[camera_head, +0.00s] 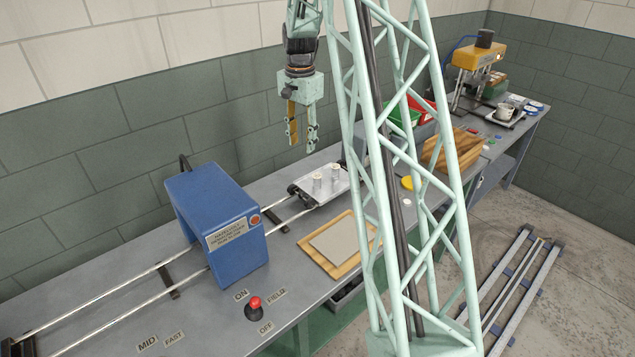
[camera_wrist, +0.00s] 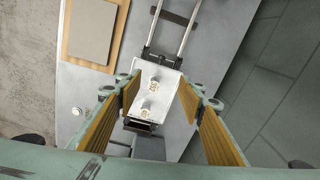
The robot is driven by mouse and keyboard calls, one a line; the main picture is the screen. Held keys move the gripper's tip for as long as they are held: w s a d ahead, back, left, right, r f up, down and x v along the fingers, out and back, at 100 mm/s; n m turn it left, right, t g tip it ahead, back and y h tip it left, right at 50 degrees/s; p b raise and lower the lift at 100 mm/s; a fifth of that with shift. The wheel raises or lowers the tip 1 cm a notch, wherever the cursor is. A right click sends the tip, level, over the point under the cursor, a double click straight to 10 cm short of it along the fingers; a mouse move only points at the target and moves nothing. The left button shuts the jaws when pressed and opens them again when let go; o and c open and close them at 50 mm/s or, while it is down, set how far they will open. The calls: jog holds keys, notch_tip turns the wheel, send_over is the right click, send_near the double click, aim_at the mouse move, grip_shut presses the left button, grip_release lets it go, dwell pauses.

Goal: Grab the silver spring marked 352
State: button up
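Two small silver springs stand upright on a pale metal carriage plate (camera_head: 325,195). In the head view one spring (camera_head: 317,180) is nearer and the other spring (camera_head: 335,171) is farther right. In the wrist view they show as one spring (camera_wrist: 153,86) and a lower one (camera_wrist: 146,112). No number can be read on either, so I cannot tell which is marked 352. My gripper (camera_head: 302,142) hangs pointing down above the carriage, clear of the springs. Its fingers are apart and empty; in the wrist view they flank the carriage.
The carriage sits on two rails (camera_head: 120,290) that pass through a blue machine housing (camera_head: 217,220). A wooden board with a grey pad (camera_head: 343,243) lies in front. A red knob (camera_head: 254,303) and a yellow press (camera_head: 477,59) are on the bench. A green lattice column partly blocks the head view.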

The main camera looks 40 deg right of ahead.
jog(key=m, duration=0.2)
send_over(317, 176)
notch_tip(317, 176, down, 8)
jog(key=shift+a+f+p, duration=0.1)
jog(key=shift+a+p, duration=0.05)
jog(key=shift+p, duration=0.25)
jog(key=shift+f, duration=0.1)
jog(key=shift+f, duration=4.2)
jog(key=shift+f, duration=0.1)
jog(key=shift+f, duration=2.5)
jog(key=c, duration=0.9)
